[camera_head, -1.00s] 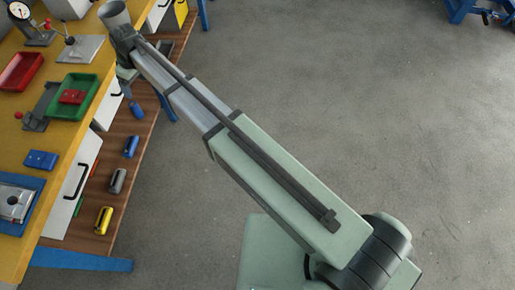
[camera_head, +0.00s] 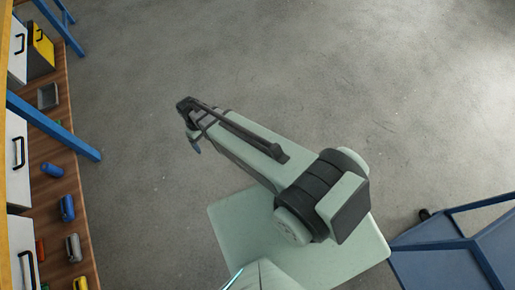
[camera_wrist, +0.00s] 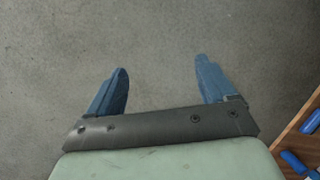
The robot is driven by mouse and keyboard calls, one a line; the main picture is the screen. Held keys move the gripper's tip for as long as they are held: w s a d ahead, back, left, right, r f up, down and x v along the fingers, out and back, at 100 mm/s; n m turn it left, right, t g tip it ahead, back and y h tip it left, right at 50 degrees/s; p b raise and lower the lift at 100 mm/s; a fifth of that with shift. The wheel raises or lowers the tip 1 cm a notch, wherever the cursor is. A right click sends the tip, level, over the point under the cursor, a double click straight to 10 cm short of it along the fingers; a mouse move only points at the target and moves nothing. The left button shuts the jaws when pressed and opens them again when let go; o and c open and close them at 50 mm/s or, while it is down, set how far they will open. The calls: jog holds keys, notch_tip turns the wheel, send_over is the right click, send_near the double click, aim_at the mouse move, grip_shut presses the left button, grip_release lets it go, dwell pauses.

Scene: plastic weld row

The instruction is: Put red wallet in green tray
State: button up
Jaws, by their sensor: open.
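My gripper (camera_wrist: 161,82) is open and empty in the wrist view, its two blue fingers wide apart over bare grey floor. In the head view one blue fingertip (camera_head: 195,148) shows at the end of my arm, out over the floor to the right of the bench. The red wallet and the green tray are in neither view now.
At the left of the head view are the yellow bench edge (camera_head: 5,250), white drawers (camera_head: 18,160) and a wooden lower shelf (camera_head: 65,130) with several small items. A blue bench leg (camera_head: 55,127) juts out. A blue frame (camera_head: 450,250) stands at lower right. The floor between is clear.

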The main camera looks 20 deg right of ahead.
jog(key=s+d+f+m+g, duration=0.1)
jog(key=s+d+f+m, duration=0.1)
jog(key=s+d, duration=0.7)
jog(key=s+d+f+m+g, duration=0.2)
jog(key=s+d, duration=0.7)
jog(key=s, duration=0.6)
jog(key=shift+s+f+m+g, duration=0.15)
jog(key=shift+f+m+g, duration=0.15)
jog(key=shift+f+m, duration=0.5)
jog(key=shift+r, duration=0.1)
